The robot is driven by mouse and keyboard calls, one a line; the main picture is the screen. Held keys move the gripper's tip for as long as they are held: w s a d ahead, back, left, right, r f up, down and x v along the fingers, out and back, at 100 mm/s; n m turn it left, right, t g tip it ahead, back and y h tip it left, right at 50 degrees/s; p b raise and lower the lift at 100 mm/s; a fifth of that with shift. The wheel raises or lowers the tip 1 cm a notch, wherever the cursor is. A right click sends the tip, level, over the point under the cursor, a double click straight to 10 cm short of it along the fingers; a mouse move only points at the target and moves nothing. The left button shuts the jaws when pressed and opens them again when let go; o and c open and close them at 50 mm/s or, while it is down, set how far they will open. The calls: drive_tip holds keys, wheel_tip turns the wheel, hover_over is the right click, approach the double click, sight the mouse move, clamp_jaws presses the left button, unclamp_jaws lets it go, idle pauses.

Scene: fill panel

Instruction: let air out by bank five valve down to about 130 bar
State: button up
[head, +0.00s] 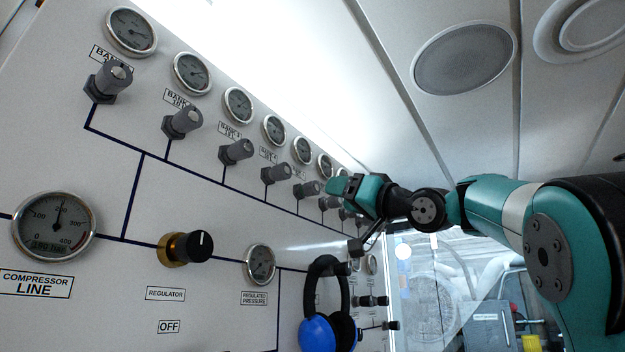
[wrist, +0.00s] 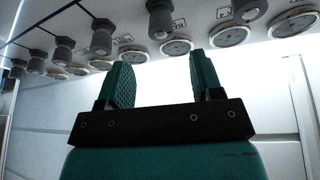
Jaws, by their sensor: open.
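The bank valves are grey knobs in a slanting row on a white panel, each with a round gauge above it. Counting from the left in the head view, the bank five valve (head: 306,189) is the fifth knob, with its gauge (head: 302,150) above. The gauge's needle is too small to read. My gripper (head: 337,186) is just right of this knob in that view, open and apparently empty. In the wrist view, my gripper (wrist: 163,76) has its fingers spread, with a grey knob (wrist: 160,22) beyond the gap. I cannot tell which bank that knob belongs to.
A black-and-gold regulator knob (head: 187,248) and compressor line gauge (head: 54,226) are at the lower left. Blue-and-black ear defenders (head: 324,318) hang below the row. Neighbouring bank knobs, such as bank four's (head: 277,173), stand close together. The ceiling has a round speaker grille (head: 464,58).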

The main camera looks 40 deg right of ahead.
sight(316, 188)
drive_tip(key=p+x, duration=0.4)
drive_tip(key=x, duration=0.4)
drive_tip(key=shift+r, duration=0.15)
drive_tip(key=shift+w+a+p, duration=0.15)
drive_tip(key=shift+w+p, duration=0.2)
drive_tip(key=shift+w, duration=0.2)
